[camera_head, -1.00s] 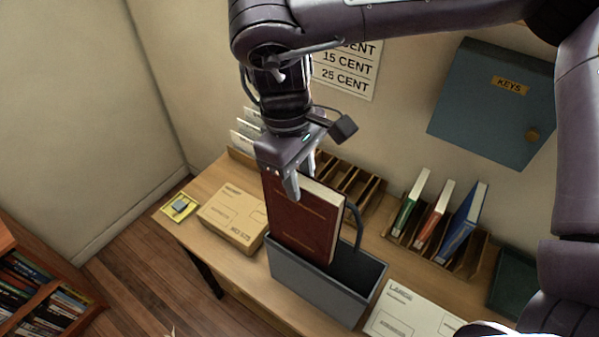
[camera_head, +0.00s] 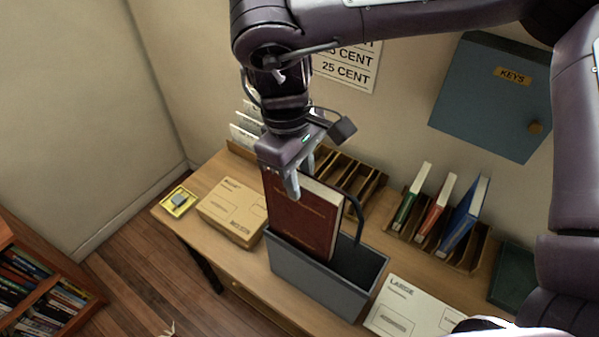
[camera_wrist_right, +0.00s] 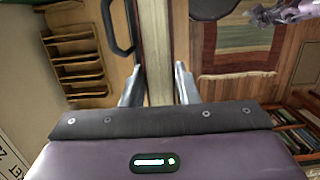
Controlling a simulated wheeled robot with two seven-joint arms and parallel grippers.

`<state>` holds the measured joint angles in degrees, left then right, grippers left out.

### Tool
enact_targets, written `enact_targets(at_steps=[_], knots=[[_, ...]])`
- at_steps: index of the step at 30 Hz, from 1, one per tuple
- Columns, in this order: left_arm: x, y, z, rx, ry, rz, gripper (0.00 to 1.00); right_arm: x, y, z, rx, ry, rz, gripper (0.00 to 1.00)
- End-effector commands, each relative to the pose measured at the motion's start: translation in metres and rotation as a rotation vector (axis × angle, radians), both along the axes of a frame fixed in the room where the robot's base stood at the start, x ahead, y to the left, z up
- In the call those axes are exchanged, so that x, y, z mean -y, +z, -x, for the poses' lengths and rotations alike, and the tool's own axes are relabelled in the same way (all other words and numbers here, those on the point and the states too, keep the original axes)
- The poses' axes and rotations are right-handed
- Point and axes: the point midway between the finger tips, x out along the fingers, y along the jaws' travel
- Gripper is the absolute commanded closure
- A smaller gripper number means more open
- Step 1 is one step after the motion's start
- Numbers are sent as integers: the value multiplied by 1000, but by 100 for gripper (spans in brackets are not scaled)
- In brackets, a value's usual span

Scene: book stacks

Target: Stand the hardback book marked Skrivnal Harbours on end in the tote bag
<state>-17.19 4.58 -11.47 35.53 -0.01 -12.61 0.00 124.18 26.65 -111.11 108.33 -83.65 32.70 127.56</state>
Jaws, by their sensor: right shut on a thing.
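The dark red hardback book (camera_head: 300,222) stands upright with its lower part inside the grey tote bag (camera_head: 318,284), at the bag's left end. Its cover lettering is too small to read. My right gripper (camera_head: 291,186) is shut on the top of the book from above. In the right wrist view the book's page edge (camera_wrist_right: 158,60) runs between the two fingers (camera_wrist_right: 158,88). A dark bag handle (camera_wrist_right: 120,30) shows beside it there. The book's bottom edge is hidden inside the bag.
A cardboard box (camera_head: 234,211) sits left of the bag, and a white box (camera_head: 412,308) lies to its right. A wooden rack with green, red and blue books (camera_head: 462,214) stands at the right. A wooden sorter (camera_head: 352,180) is behind.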

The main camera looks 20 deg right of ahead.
Motion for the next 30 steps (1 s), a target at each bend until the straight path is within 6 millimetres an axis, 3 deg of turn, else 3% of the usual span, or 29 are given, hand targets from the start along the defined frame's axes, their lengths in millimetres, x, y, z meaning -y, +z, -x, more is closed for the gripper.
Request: enact_targets(at_steps=[18,30], knots=[[0,-13,0,0,0,0,64,0,-23,0,1,0,-2,100],[0,-13,0,0,0,0,64,0,-24,0,2,0,-1,100]])
